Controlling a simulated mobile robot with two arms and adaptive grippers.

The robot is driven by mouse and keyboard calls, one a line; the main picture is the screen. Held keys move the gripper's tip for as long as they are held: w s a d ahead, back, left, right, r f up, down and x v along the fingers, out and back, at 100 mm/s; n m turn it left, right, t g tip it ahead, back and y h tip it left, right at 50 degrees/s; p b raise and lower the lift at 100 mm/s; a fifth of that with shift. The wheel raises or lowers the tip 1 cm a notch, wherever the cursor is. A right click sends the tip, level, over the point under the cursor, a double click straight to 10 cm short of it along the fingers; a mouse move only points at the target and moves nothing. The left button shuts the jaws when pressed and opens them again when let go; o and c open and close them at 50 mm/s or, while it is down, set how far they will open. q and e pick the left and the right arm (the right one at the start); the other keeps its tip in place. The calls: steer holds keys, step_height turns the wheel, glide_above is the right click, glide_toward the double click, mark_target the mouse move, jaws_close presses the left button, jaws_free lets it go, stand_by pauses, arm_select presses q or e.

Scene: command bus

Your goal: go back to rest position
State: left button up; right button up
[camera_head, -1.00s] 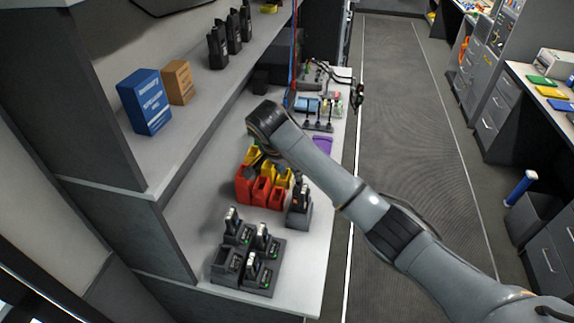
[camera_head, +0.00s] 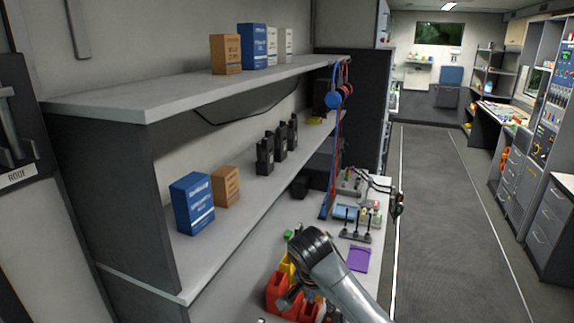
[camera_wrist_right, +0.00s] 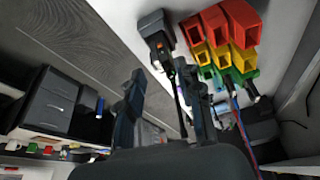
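My right arm comes in from the bottom of the head view. Its wrist is over the workbench, and my right gripper (camera_head: 290,299) points down beside red bins (camera_head: 280,290), partly hidden by the wrist. In the right wrist view my right gripper (camera_wrist_right: 162,98) has its two dark fingers spread well apart, with nothing held between them. A black radio in a charger (camera_wrist_right: 155,27) shows beyond the fingertips. Red, yellow and green bins (camera_wrist_right: 222,42) are to the right of it. My left gripper is in neither view.
Shelves (camera_head: 110,102) above the bench hold a blue box (camera_head: 192,204), an orange box (camera_head: 225,187) and several black radios (camera_head: 265,155). A purple pad (camera_head: 358,258) lies on the bench. The aisle floor (camera_head: 440,200) to the right is clear.

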steer(key=s+d+f+n+y, duration=0.1)
steer(key=s+f+n+y, duration=0.15)
steer(key=s+f, duration=0.5)
steer(key=s+d+f+n+y, duration=0.1)
steer(key=s+f+n, duration=0.25)
steer(key=s, duration=0.65)
steer(key=s+d+n+h, duration=0.1)
steer(key=s+d, duration=0.4)
steer(key=s, duration=0.3)
steer(key=s+d+n, duration=0.2)
steer(key=s+d, duration=0.3)
steer(key=s, duration=0.3)
step_height(320, 180, down, 32)
steer(key=s+g+b, duration=0.1)
steer(key=s+b, duration=0.1)
steer(key=b, duration=0.3)
steer(key=s+d+f+g+b, duration=0.1)
steer(key=s+f+b, duration=0.3)
steer(key=s+f, duration=1.2)
step_height(320, 180, down, 4)
steer(key=shift+d+r, duration=0.2)
steer(key=shift+d, duration=0.5)
